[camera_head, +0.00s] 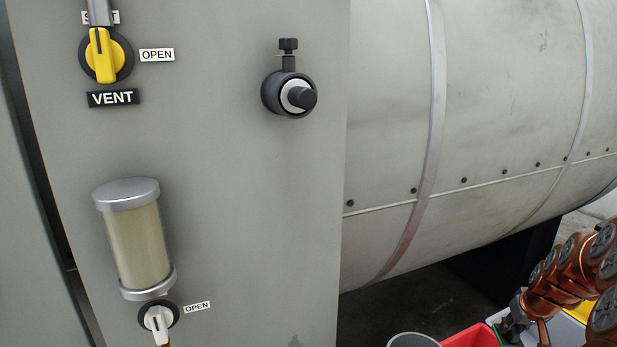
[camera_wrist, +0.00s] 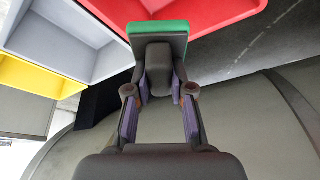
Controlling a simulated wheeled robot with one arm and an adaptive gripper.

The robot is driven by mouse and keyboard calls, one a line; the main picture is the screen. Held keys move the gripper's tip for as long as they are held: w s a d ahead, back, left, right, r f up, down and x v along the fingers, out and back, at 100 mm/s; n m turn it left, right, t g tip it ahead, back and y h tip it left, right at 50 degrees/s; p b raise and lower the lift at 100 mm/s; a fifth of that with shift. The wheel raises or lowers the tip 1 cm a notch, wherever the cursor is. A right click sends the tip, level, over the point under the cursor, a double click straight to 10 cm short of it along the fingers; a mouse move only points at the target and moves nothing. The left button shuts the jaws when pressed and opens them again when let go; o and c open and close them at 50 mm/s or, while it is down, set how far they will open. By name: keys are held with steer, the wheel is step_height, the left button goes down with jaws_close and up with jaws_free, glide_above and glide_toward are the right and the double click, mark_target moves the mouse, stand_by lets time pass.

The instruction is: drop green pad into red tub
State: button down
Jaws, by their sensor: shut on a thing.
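The green pad (camera_wrist: 158,27) shows in the wrist view as a green layer along the edge of a dark block with a grey stem. My gripper (camera_wrist: 158,92) is shut on this stem, one finger on each side. The red tub (camera_wrist: 205,25) is at the top of the wrist view, and the pad's green edge overlaps its image. The gap between pad and tub cannot be told. In the head view the red tub (camera_head: 472,338) is cut off at the bottom edge, with my gripper (camera_head: 514,324) close to its right.
A grey tub (camera_wrist: 75,45) and a yellow tub (camera_wrist: 35,77) lie left of the red tub in the wrist view. A round grey bin (camera_head: 412,341) stands left of the red tub. A large cylindrical vessel (camera_head: 480,110) and a panel (camera_head: 230,200) with valves stand behind.

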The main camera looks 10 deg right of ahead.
steer(key=shift+s+d+f, duration=0.15)
steer(key=shift+d+f, duration=0.05)
steer(key=shift+d, duration=0.1)
steer(key=shift+f+b, duration=1.2)
steer(key=shift+f, duration=1.65)
steer(key=c, duration=0.9)
jaws_free()
steer(key=shift+c, duration=0.2)
steer(key=shift+r, duration=0.1)
steer(key=v, duration=1.1)
steer(key=shift+s+a+r, duration=0.2)
steer(key=shift+s+r, duration=0.05)
steer(key=shift+r, duration=0.1)
